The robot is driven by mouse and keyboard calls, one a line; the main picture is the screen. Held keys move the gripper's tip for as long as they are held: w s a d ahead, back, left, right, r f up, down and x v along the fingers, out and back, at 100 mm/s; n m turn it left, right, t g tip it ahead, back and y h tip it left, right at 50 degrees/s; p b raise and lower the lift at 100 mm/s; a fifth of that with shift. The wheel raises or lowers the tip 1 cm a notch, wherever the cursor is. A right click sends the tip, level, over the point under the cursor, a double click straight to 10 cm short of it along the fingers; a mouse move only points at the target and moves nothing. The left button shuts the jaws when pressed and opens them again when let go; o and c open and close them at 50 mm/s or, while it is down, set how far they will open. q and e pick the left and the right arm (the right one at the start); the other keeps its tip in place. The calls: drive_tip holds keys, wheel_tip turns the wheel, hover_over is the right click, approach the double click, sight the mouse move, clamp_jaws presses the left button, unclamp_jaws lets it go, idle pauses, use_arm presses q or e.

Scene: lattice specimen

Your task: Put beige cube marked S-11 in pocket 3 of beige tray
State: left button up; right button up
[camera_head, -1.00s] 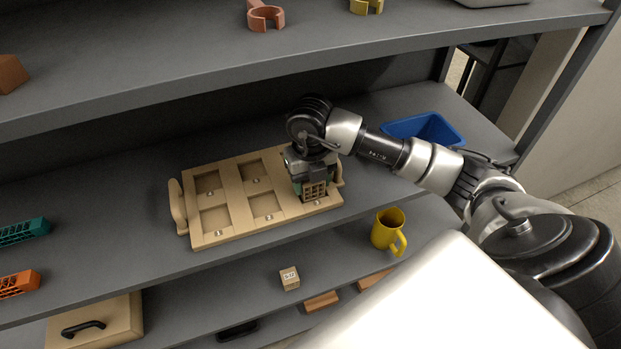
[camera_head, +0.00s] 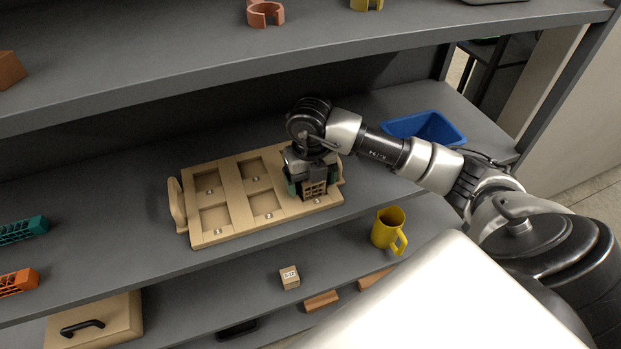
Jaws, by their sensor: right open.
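The beige tray (camera_head: 238,200) lies on the middle shelf, with several square pockets and a handle at each end. My right gripper (camera_head: 313,188) is over its front right pocket, pointing down and open. A beige lattice cube (camera_head: 315,190) sits between its fingers at that pocket; its mark is not visible, and the gripper hides part of it. The pocket numbers are too small to read surely. Another beige cube (camera_head: 290,280) with a white label, which seems to read S-12, sits on the lower shelf. My left gripper is not in view.
Green (camera_head: 22,231) and orange (camera_head: 16,283) lattice pieces lie at the left. The upper shelf (camera_head: 190,80) overhangs the back.

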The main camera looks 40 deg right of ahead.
drive_tip(key=o, duration=0.3)
drive_tip(key=shift+r+p, duration=1.8)
drive_tip(key=shift+r, duration=0.7)
